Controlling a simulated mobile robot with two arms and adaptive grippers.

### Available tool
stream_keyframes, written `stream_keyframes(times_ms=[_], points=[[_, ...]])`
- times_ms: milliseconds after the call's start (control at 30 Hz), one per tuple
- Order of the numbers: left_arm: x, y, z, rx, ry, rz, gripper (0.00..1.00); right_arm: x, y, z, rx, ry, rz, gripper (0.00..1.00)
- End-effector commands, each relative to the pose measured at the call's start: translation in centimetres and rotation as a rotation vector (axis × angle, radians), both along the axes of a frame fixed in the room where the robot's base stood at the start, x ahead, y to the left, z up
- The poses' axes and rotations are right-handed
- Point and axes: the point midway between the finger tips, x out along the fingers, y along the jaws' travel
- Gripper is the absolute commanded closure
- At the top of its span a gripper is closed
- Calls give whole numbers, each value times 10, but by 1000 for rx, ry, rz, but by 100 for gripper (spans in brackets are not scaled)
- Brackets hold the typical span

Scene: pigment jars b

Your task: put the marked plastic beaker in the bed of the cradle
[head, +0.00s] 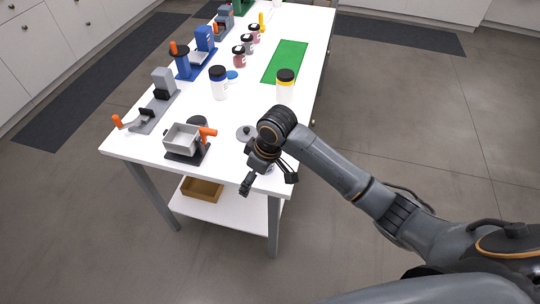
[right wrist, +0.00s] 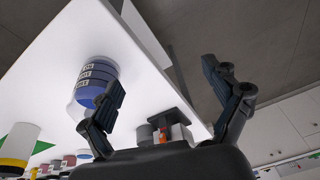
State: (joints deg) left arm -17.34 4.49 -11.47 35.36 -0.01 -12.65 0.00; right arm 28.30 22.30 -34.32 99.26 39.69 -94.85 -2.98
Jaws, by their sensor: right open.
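In the right wrist view a blue round vessel (right wrist: 97,78) with dark lettered bands stands on the white table; it looks like the marked beaker. In the head view my right arm and gripper mostly hide that spot. My right gripper (head: 269,183) is open and empty at the table's near right corner; its spread fingers also show in the right wrist view (right wrist: 163,77), with the vessel beyond the left finger. A grey stand with a black notched bed (head: 147,114) and orange knob at the table's left edge may be the cradle; I cannot be sure. My left gripper is not in view.
A green mat (head: 285,62) lies bare.

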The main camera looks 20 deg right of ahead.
Motion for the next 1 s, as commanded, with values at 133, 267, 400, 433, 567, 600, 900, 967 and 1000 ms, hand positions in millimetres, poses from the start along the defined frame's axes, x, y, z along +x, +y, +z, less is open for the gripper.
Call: stream_keyframes(times_ms=[133, 267, 400, 433, 567, 600, 900, 967, 1000], points=[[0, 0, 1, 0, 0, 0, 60, 28, -16, 36, -49, 8, 35, 11], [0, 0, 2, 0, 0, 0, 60, 52, -36, 75, -97, 27, 51, 11], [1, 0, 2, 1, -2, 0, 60, 67, -54, 107, -128, 47, 53, 11], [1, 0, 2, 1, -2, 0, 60, 69, -56, 111, -132, 50, 53, 11], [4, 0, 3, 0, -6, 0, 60, 72, -61, 118, -139, 61, 51, 11], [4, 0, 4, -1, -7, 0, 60, 72, -61, 115, -140, 62, 51, 11], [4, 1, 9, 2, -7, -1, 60, 77, -57, 61, -140, 63, 50, 11], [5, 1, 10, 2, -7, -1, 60, 78, -56, 51, -140, 61, 50, 11], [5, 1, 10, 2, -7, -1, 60, 79, -55, 47, -139, 61, 51, 11]])
